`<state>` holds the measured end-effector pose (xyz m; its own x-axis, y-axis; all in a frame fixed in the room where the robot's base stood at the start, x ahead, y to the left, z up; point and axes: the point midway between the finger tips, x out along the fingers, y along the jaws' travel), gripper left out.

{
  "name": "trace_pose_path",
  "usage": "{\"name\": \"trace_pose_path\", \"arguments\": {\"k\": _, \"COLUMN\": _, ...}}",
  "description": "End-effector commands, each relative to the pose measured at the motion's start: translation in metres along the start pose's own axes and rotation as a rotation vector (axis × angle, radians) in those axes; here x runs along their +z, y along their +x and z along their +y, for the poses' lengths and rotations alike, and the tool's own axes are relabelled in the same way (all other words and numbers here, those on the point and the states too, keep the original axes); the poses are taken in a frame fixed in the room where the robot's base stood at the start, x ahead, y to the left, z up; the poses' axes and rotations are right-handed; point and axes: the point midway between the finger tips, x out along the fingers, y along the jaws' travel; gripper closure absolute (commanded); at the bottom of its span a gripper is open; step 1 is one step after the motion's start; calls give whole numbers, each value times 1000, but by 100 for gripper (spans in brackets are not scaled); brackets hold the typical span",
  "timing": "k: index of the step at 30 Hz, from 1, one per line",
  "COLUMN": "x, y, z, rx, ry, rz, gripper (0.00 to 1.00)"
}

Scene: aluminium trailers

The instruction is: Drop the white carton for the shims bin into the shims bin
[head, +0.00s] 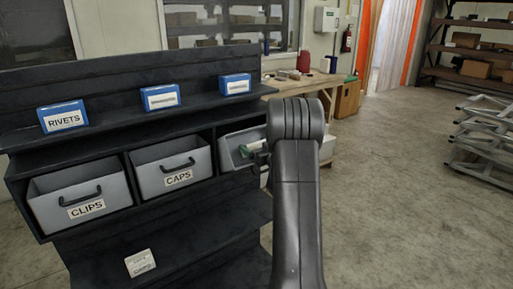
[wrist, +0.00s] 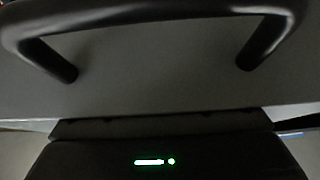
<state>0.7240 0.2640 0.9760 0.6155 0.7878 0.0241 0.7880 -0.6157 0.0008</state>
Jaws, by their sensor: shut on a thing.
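A small white carton (head: 140,263) with small dark print lies on the low shelf of the black rack, below the bins. A grey bin (head: 230,150) at the right of the bin row is partly hidden by my arm, and its label does not show. My gripper (head: 257,157) is at this bin's front and is shut on its black handle. The handle (wrist: 150,14) spans the top of the wrist view, against the bin's grey front (wrist: 160,75). My fingertips are not clear in either view.
Grey bins marked CLIPS (head: 75,195) and CAPS (head: 172,165) sit left of it. Blue boxes, one marked RIVETS (head: 63,116), stand on the shelf above. A wooden workbench (head: 300,85) is behind. Open floor (head: 400,200) lies right, before white metal frames (head: 485,130).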

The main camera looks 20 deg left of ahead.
Motion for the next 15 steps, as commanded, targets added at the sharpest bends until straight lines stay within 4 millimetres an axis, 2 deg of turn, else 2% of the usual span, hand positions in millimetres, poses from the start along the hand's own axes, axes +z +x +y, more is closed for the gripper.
{"name": "trace_pose_path", "arguments": {"k": 1, "x": 8, "y": 1, "z": -2, "rx": -2, "ry": 1, "rz": -14, "gripper": 43}}
{"name": "trace_pose_path", "arguments": {"k": 5, "x": 10, "y": 0, "z": -2, "rx": -2, "ry": 1, "rz": -16, "gripper": 43}}
{"name": "trace_pose_path", "arguments": {"k": 6, "x": 10, "y": 0, "z": -2, "rx": -2, "ry": 1, "rz": -17, "gripper": 16}}
{"name": "trace_pose_path", "arguments": {"k": 9, "x": 11, "y": 0, "z": -2, "rx": -2, "ry": 1, "rz": -18, "gripper": 0}}
{"name": "trace_pose_path", "arguments": {"k": 15, "x": 13, "y": 0, "z": -3, "rx": -3, "ry": 1, "rz": -21, "gripper": 0}}
